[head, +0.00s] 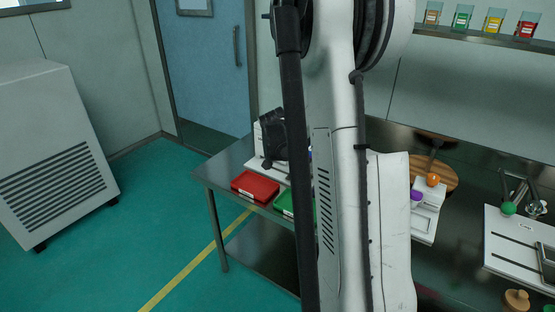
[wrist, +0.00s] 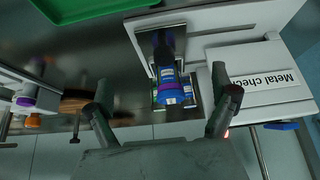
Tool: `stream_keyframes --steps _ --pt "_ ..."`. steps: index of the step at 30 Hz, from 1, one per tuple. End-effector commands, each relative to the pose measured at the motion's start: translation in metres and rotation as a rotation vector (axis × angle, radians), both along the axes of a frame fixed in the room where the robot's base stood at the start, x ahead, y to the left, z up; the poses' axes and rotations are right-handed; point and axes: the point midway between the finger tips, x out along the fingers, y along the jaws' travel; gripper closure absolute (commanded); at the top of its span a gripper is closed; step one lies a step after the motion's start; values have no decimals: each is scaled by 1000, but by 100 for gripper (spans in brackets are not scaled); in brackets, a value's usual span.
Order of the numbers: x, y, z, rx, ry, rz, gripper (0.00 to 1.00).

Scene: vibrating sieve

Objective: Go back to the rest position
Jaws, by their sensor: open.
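My gripper (wrist: 168,96) shows in the wrist view with its two dark fingers spread apart and nothing held between them. A blue and purple labelled container (wrist: 171,85) stands in a recess of the white metal check machine (wrist: 262,58), beyond the fingers. The fingers appear apart from it. In the head view my white arm fills the middle and hides much of the bench. A dark part shows beside the arm at the white machine; I cannot tell whether it is my gripper.
A red tray (head: 255,186) and a green tray (head: 285,203) lie on the metal bench (head: 212,172). An orange knob (head: 432,180) and a green ball (head: 508,208) belong to equipment at right. Coloured jars (head: 463,18) line a shelf. The floor at left is clear before a grey cabinet (head: 50,150).

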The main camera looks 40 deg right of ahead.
Motion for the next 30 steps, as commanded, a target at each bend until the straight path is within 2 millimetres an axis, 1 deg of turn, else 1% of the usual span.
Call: stream_keyframes --steps 3,17,20,23,26,30 --pt "0 2 3 0 0 0 8" --pt "-1 1 2 0 -1 -1 8" --pt "0 4 5 1 -1 6 8" --pt "1 17 14 4 0 38 8" --pt "2 42 32 9 1 106 8" --pt "1 87 62 16 3 228 8"
